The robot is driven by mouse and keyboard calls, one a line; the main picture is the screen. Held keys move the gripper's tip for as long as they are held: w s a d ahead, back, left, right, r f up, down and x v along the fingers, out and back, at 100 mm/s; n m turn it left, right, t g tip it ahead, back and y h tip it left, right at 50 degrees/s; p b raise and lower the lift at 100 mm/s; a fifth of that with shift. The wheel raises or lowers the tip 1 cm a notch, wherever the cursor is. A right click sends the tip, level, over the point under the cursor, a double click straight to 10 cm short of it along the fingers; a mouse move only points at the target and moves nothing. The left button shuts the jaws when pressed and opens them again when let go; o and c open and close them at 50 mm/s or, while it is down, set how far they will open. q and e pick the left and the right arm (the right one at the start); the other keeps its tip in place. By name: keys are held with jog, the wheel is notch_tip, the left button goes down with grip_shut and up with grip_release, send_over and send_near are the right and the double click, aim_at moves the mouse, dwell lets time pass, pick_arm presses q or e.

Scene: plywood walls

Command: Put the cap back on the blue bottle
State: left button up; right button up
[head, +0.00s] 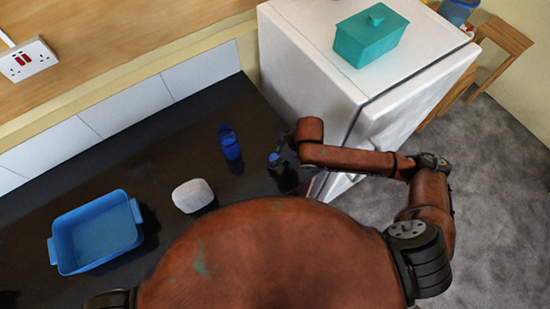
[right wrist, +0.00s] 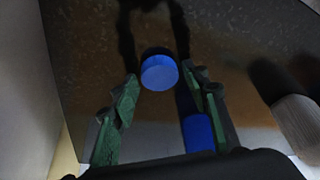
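The blue bottle (head: 230,145) stands on the dark counter, left of my right gripper in the head view. My right gripper (head: 283,175) is low over the counter near the fridge. In the right wrist view its green-padded fingers (right wrist: 160,82) are spread apart. A round blue cap (right wrist: 160,72) sits between and just beyond the fingertips, with a small gap on each side. A bit of blue, likely this cap (head: 275,157), shows beside the gripper in the head view. A blue cylinder (right wrist: 198,132) shows partly hidden by the right-hand finger; I cannot tell what it is. My left gripper is not seen.
A white rounded object (head: 193,195) stands left of the gripper, also at the right wrist view's edge (right wrist: 298,125). A blue tray (head: 70,255) lies further left. The white fridge (head: 300,60) rises just behind the gripper, with a teal lidded box (head: 368,42) on top.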

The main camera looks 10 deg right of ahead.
aim_at(272, 157)
jog(key=c, duration=0.4)
jog(key=shift+o, duration=0.2)
jog(key=shift+r, duration=0.45)
notch_tip(272, 157, up, 2)
jog(key=shift+r, duration=0.15)
jog(key=s+r, duration=0.2)
jog(key=r, duration=0.1)
jog(key=shift+s+d+r+p, duration=0.15)
jog(key=shift+s+p, duration=0.15)
jog(key=shift+p, duration=0.05)
jog(key=s+d+r+p, duration=0.1)
jog(key=s+r+p, duration=0.5)
jog(key=s+p, duration=0.5)
jog(key=shift+s+d+r+p, duration=0.15)
jog(key=shift+d+r+p, duration=0.15)
jog(key=shift+p, duration=2.15)
